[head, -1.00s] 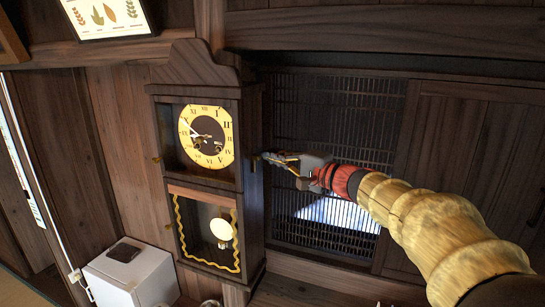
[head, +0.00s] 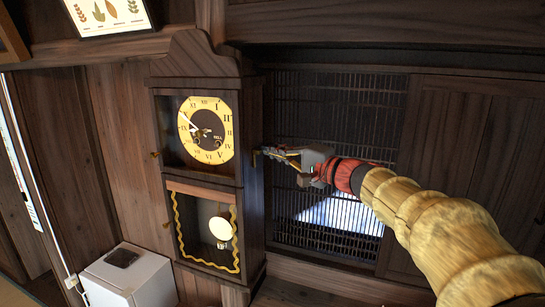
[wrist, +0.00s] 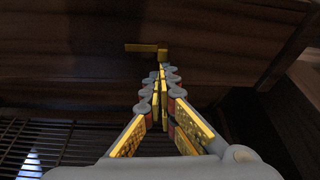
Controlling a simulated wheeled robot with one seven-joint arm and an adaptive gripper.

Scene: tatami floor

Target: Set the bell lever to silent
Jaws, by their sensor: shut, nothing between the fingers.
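The bell lever (head: 255,156) is a small brass piece on the right side of the wooden wall clock (head: 205,62). In the wrist view the lever (wrist: 142,47) is a short bar pointing left from a small brass block on the dark wood. My gripper (head: 265,151) is shut and empty, just to the right of the clock's side. In the wrist view its fingertips (wrist: 161,70) meet right below the block end of the lever; whether they touch it I cannot tell. The clock face shows the word BELL, partly legible.
A dark slatted lattice (head: 335,120) stands behind my gripper, right of the clock. A white box (head: 125,280) sits below left of the clock. A wooden beam (head: 400,25) runs above. A framed picture (head: 108,14) hangs upper left.

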